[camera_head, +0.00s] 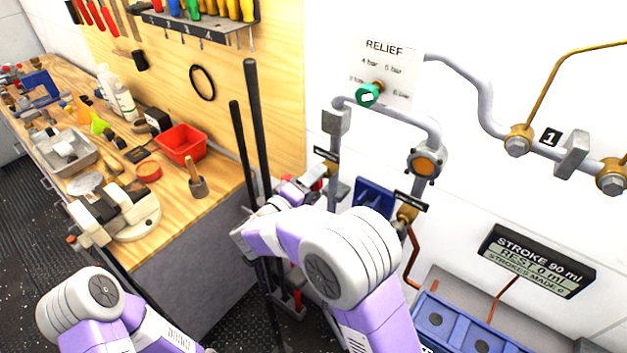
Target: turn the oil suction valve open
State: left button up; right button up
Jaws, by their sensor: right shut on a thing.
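Two small brass valves with dark labels sit on the wall pipework: the left valve (331,168) under one label (326,156), and the right valve (406,214) under another label (411,201). The label print is too small to read, so I cannot tell which is the oil suction valve. My right gripper (316,184) is at the left valve, shut on its red handle, which shows only in part between my gripper and the brass body. My right arm hides much of the area below. My left arm shows at bottom left, but its gripper is out of view.
A green relief knob (368,94) and grey pipes are above. Two tall black levers (257,130) stand close left of my right wrist. A workbench with a red bin (181,144) lies left. A stroke display (537,262) and blue box (455,322) are right.

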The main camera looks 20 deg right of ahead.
jog(key=n, duration=0.2)
jog(key=shift+a+n+p, duration=0.1)
jog(key=shift+n+p, duration=0.2)
jog(key=shift+p, duration=0.1)
jog(key=shift+n+p, duration=0.55)
jog(key=shift+n, duration=0.95)
jog(key=shift+f, duration=0.1)
jog(key=o, duration=1)
jog(key=v, duration=0.7)
jog(key=shift+s+a, duration=0.2)
jog(key=shift+a, duration=0.05)
